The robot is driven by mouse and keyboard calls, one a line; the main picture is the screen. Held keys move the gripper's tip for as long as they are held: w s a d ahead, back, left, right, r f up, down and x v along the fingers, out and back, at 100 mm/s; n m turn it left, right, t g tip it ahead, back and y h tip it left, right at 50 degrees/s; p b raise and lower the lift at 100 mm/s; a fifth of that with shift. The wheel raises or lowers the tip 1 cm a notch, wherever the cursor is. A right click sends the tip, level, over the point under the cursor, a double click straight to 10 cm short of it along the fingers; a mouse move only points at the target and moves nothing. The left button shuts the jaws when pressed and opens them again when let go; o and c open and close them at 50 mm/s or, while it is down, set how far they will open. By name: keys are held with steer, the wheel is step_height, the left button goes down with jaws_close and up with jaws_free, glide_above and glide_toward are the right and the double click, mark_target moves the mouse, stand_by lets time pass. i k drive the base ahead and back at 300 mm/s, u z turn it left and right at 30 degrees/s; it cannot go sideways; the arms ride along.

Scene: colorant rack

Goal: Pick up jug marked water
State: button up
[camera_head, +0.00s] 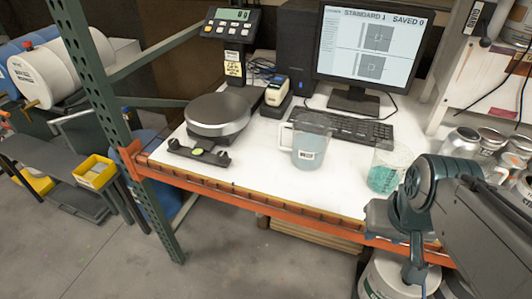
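A clear jug (311,147) with a handle on its left stands upright on the white bench top, near the middle of the view. It holds pale bluish liquid and has a small white label on its front, whose writing is too small to read. My gripper (412,268) is at the lower right, in front of the bench's front edge, pointing down. It is apart from the jug, to its right and nearer to me. My arm partly covers it, and its fingers do not show clearly enough to tell open from shut.
A clear beaker with green contents (383,179) stands between the jug and my arm. A scale (217,113) is left of the jug; a keyboard (352,128) and monitor (368,50) are behind. Metal cans (461,142) stand at right. An orange beam (270,208) edges the bench.

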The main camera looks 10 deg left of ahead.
mark_target(311, 133)
steer(key=u, duration=0.65)
steer(key=k, duration=0.95)
steer(key=u, duration=0.95)
steer(key=i, duration=1.8)
steer(key=z, duration=1.55)
steer(key=i, duration=0.45)
steer(key=z, duration=0.35)
